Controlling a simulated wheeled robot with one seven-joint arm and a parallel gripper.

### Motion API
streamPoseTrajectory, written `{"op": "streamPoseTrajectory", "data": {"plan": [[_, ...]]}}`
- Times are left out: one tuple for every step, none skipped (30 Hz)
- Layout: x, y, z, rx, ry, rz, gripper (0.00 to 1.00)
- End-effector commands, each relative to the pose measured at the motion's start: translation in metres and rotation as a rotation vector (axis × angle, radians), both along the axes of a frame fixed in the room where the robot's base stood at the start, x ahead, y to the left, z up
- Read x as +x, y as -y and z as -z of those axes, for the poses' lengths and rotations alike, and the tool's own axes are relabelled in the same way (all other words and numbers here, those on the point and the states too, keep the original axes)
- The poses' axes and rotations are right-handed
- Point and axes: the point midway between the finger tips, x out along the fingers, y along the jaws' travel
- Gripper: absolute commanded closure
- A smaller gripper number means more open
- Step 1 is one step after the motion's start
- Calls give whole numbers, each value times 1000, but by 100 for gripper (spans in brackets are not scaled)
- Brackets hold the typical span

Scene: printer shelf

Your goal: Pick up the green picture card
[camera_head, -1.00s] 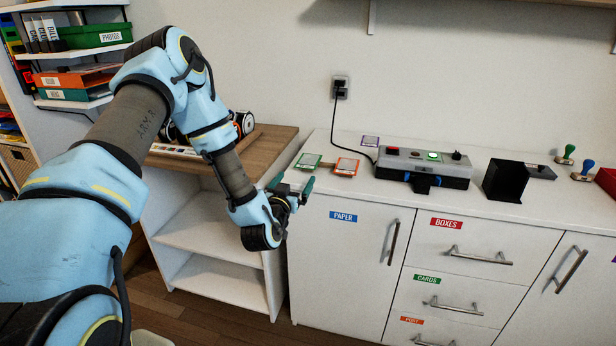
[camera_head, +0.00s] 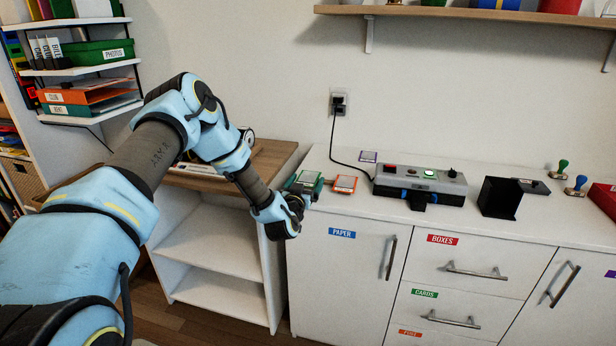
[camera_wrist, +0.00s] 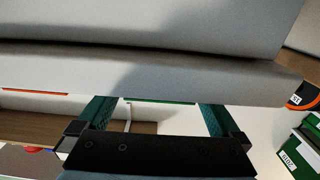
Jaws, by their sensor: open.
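The green picture card (camera_head: 309,176) lies on the white counter at its left front edge. In the head view it is partly hidden by my gripper (camera_head: 303,184), which has its jaws at the card. In the wrist view a thin green edge (camera_wrist: 160,101) shows between the two teal fingers of my gripper (camera_wrist: 155,108).
An orange card (camera_head: 345,184) lies just right of the green one, and a purple card (camera_head: 368,156) lies behind. A grey device (camera_head: 420,181) with buttons and a black holder (camera_head: 500,197) stand farther right. A lower wooden-topped unit (camera_head: 195,180) adjoins on the left.

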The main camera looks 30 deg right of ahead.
Motion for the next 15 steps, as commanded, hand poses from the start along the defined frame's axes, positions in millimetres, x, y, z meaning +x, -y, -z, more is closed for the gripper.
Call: {"op": "streamPoseTrajectory", "data": {"plan": [[0,1,0,0,0,0,0],[0,1,0,0,0,0,0],[0,0,0,0,0,0,0],[0,0,0,0,0,0,0],[0,0,0,0,0,0,0],[0,0,0,0,0,0,1],[0,0,0,0,0,0,5],[0,0,0,0,0,0,8],[0,0,0,0,0,0,12],[0,0,0,0,0,0,16],[0,0,0,0,0,0,19],[0,0,0,0,0,0,24],[0,0,0,0,0,0,27],[0,0,0,0,0,0,30],[0,0,0,0,0,0,35]]}}
